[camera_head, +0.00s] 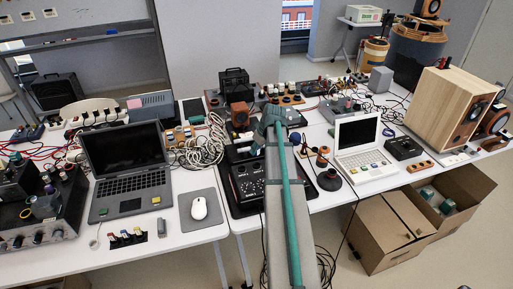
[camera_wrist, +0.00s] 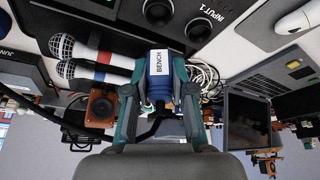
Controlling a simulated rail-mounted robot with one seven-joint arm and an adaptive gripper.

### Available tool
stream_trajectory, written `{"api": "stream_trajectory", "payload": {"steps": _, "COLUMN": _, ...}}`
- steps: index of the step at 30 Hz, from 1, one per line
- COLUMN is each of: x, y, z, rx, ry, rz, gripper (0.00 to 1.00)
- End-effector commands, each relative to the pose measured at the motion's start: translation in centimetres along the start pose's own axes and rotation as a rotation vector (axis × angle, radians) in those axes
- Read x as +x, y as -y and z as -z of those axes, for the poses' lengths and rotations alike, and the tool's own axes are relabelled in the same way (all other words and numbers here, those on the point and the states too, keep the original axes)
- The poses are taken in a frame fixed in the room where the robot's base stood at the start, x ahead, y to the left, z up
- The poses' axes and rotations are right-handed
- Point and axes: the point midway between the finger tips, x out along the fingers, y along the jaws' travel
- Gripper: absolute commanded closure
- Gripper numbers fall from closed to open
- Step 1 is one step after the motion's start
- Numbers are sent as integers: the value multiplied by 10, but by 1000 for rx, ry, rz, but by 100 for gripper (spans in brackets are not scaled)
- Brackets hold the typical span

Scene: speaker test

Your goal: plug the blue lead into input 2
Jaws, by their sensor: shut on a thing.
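In the wrist view, my gripper (camera_wrist: 158,78) is shut on a blue plug (camera_wrist: 159,60) with a white label reading "BENCH", which I take as the blue lead. A dark cable trails below it between the fingers. Above the plug tip are two round dark sockets, one at the top (camera_wrist: 159,11) and one to the right (camera_wrist: 198,30), on a black panel. "INPUT 1" is printed beside them; no "INPUT 2" label is readable. The plug appears apart from both sockets. In the head view, my gripper (camera_head: 272,117) is over the black unit (camera_head: 250,188), and my arm hides part of it.
Two microphones (camera_wrist: 66,57) lie left of the plug in the wrist view. In the head view, a dark laptop (camera_head: 125,150) and mouse (camera_head: 198,208) stand left, a white laptop (camera_head: 358,140) right. Coiled white cables (camera_head: 205,145) lie behind. A wooden speaker (camera_head: 448,108) stands far right.

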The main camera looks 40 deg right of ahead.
Motion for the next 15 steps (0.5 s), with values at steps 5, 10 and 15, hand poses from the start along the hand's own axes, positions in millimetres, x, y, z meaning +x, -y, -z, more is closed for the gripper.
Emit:
{"api": "stream_trajectory", "payload": {"steps": 5, "x": 10, "y": 0, "z": -4, "rx": 0, "ry": 0, "rz": 0, "gripper": 100}}
{"api": "stream_trajectory", "payload": {"steps": 10, "x": 20, "y": 0, "z": -8, "rx": 0, "ry": 0, "rz": 0, "gripper": 100}}
{"api": "stream_trajectory", "payload": {"steps": 15, "x": 30, "y": 0, "z": -13, "rx": 0, "ry": 1, "rz": 1, "gripper": 100}}
